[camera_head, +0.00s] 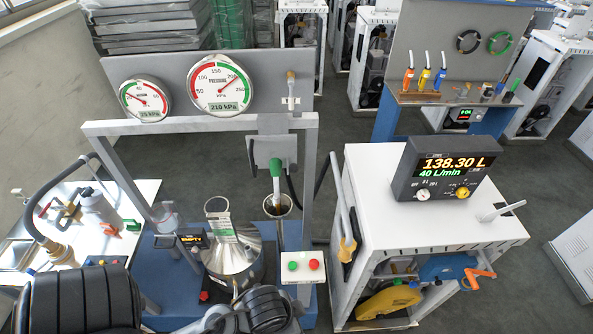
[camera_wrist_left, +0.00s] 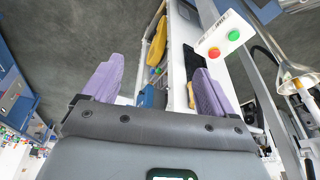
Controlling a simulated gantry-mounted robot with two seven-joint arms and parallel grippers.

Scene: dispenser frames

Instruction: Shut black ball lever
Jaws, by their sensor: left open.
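I cannot clearly make out a lever with a black ball in either view. Several small valve handles stand on the white bench at the left, among them a red handle (camera_head: 45,209) and an orange handle (camera_head: 109,229). My right gripper is not seen.
The white cabinet (camera_head: 372,187) carries a flow display (camera_head: 446,168). Gauges hang behind.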

